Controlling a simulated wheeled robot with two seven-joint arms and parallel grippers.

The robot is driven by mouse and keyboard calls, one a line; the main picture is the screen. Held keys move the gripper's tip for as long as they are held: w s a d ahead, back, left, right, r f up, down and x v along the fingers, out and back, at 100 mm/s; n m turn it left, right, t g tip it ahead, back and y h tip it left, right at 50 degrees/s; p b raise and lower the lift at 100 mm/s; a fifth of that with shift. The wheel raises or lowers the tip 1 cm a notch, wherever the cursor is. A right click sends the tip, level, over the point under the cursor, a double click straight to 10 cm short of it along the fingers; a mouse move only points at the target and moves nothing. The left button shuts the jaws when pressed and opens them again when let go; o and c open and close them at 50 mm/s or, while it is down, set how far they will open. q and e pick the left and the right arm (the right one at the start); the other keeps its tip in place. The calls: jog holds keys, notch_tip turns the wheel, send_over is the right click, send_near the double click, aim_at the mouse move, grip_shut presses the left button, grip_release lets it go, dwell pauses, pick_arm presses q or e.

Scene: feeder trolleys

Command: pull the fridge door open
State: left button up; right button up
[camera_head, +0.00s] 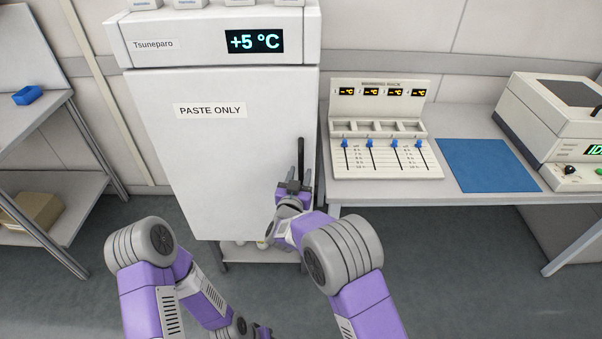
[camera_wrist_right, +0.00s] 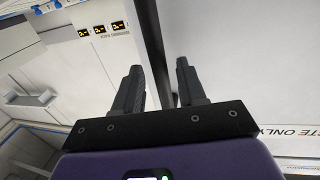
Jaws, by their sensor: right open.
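The white fridge door (camera_head: 225,135) bears a "PASTE ONLY" label and looks shut under the header panel. Its dark upright bar handle (camera_head: 301,152) is near the door's right edge. My right gripper (camera_head: 294,180) is at the lower part of the handle, with its fingers open. In the right wrist view the handle (camera_wrist_right: 153,45) runs between the two fingertips of the gripper (camera_wrist_right: 157,68). I cannot tell whether the fingers touch it. My left arm is folded low at the left, and its gripper is out of the picture.
A bench (camera_head: 480,198) at the right carries a panel with blue sliders (camera_head: 388,160), a blue mat (camera_head: 487,165) and a beige device (camera_head: 555,125). A grey shelf trolley (camera_head: 60,185) stands at the left. Open floor lies before the fridge.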

jog(key=shift+w+d, duration=0.2)
jog(key=shift+w, duration=0.95)
grip_shut()
